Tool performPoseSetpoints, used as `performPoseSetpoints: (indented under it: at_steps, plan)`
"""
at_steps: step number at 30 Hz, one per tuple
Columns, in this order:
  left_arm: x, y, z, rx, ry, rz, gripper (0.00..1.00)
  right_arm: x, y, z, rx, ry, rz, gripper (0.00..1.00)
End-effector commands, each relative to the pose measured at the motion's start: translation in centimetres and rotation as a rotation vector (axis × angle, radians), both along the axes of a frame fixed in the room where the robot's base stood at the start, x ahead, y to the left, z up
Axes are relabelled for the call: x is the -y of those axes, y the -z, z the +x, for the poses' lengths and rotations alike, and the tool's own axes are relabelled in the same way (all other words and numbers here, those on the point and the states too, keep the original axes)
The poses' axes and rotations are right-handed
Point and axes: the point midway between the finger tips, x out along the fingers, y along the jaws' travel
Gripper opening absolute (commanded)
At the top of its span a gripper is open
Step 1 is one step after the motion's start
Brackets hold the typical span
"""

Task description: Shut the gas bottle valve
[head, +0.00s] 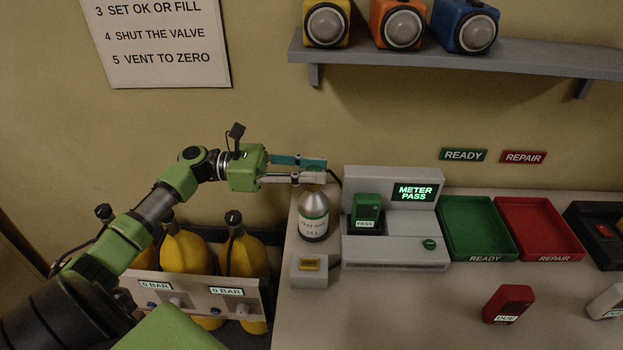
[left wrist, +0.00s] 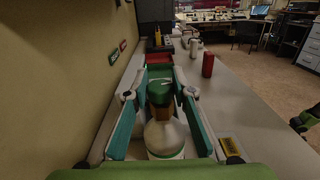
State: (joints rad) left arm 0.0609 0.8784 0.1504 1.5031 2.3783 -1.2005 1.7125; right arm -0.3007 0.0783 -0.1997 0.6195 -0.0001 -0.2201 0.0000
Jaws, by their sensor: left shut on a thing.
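The gas bottle (head: 313,217) is a silver bottle with a white label and green band. It stands upright on the bench, left of the test station. In the left wrist view its shoulder (left wrist: 165,138) shows below a brass neck and a green valve knob (left wrist: 159,91). My left gripper (head: 314,170) reaches in from the left at the bottle's top and is shut on the valve. In the head view the fingers hide the valve. How far the valve is turned cannot be told.
The grey test station (head: 395,262) holds a green meter marked PASS; its screen (head: 414,192) reads METER PASS. A small box (head: 309,272) stands in front of the bottle. A green tray (head: 477,228), a red tray (head: 538,228) and a red meter (head: 508,304) are to the right.

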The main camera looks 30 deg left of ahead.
Motion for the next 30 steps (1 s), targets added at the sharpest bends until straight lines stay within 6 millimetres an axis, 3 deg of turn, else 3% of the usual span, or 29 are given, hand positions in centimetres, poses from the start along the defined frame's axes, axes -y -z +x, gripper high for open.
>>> performPoseSetpoints:
  at_steps: [9, 28, 29, 30]
  plan:
    - [0.1, 0.2, 0.1, 0.002, 0.142, 0.000, 0.02, 0.0, 1.8, 0.0, 0.001, 0.000, 0.000, 0.00]
    - [0.3, 0.2, -0.1, -0.003, 0.189, 0.001, 0.02, 0.1, 2.2, 0.1, 0.001, -0.001, -0.001, 0.00]
    - [0.3, 0.2, -0.1, -0.003, 0.189, 0.001, 0.26, 0.1, 2.2, 0.1, 0.001, -0.001, -0.001, 0.00]
    - [0.3, 0.2, -0.1, -0.003, 0.189, 0.001, 0.36, 0.1, 2.2, 0.1, 0.001, -0.001, -0.001, 0.00]
